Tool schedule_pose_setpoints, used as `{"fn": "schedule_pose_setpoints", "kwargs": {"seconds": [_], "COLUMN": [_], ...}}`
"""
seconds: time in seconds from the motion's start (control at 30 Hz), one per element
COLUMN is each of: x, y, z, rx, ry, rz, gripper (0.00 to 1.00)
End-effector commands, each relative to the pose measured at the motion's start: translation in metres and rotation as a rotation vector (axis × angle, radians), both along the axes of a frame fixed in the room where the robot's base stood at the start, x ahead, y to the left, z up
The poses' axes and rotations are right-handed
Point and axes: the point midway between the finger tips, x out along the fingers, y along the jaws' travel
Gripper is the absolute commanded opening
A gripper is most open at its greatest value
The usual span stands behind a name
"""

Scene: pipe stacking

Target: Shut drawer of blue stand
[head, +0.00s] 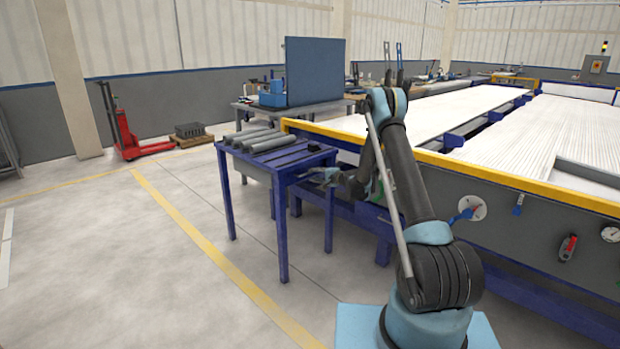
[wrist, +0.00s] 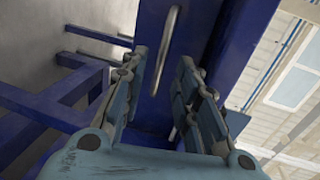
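The blue stand (head: 287,190) is a table-height metal frame left of my arm in the head view. In the wrist view, a blue panel (wrist: 201,32) with a curved silver handle (wrist: 165,55) lies ahead; it appears to be the drawer front. My gripper (head: 323,175) is at the stand's right side, just below its top. In the wrist view my gripper (wrist: 163,62) has its fingers spread, with the handle seen between them. I cannot tell whether the fingers touch it. My arm and gripper partly hide this side, and how far the drawer stands out is unclear.
A large yellow-edged machine (head: 480,168) stands close on the right. A red pallet jack (head: 128,140) is at the far left. The floor left of the stand is clear.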

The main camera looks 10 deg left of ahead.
Motion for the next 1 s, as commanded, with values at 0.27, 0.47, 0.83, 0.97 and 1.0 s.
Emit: {"fn": "schedule_pose_setpoints", "kwargs": {"seconds": [0.27, 0.47, 0.83, 0.97, 1.0], "x": [-0.027, -0.035, -0.036, -0.041, -0.043], "y": [-0.034, -0.044, -0.045, -0.047, -0.049], "z": [0.008, 0.010, 0.012, 0.024, 0.031], "rx": [0.001, 0.001, -0.002, -0.024, -0.037], "ry": [0.001, 0.001, 0.001, -0.003, -0.004], "rz": [0.000, 0.001, 0.002, 0.008, 0.012], "gripper": [0.28, 0.28, 0.28, 0.28, 0.28]}}
